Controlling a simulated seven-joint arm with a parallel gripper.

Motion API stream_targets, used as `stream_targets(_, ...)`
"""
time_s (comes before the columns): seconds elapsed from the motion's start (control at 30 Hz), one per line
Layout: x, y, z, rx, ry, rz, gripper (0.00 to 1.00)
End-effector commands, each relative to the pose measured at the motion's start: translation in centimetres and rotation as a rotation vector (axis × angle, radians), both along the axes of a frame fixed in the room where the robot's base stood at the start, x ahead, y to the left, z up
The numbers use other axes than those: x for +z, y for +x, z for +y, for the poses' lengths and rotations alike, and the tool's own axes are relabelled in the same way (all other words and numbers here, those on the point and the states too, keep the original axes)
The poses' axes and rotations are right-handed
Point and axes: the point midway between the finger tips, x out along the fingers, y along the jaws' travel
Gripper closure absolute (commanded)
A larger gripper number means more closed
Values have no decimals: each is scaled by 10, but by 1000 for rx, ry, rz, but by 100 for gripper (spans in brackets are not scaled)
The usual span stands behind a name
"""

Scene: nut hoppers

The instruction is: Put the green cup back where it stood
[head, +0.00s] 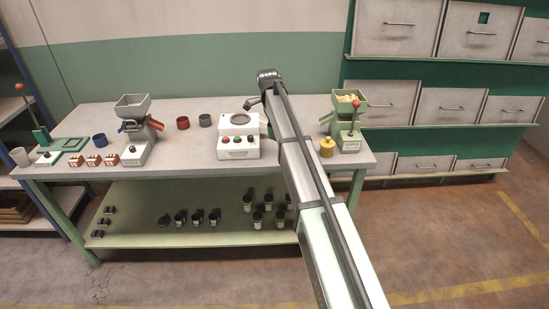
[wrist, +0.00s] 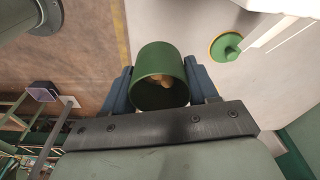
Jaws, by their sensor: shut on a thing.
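The green cup (wrist: 158,58) is between the two blue fingers of my gripper (wrist: 160,80) in the wrist view, and the gripper is shut on it. The cup's open mouth faces the camera, and some brown pieces, which look like nuts, lie inside. In the head view my gripper (head: 254,102) is up over the back of the workbench, near the white device with the round plate (head: 238,148). The cup cannot be made out clearly there. I cannot tell which spot on the bench the cup stood on.
The workbench (head: 185,158) holds a grey hopper (head: 132,108) at left and a green hopper (head: 350,134) with nuts at right. Blue (head: 99,140), red (head: 183,123), dark grey (head: 205,120) and yellow (head: 327,147) cups stand apart. The bench's front middle-left is clear.

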Motion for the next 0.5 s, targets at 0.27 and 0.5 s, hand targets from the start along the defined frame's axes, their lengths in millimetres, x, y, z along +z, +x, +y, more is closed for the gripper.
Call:
stream_targets(0.27,-22,-1,0,-30,1,0,82)
stream_targets(0.5,-58,0,0,-28,2,-3,82)
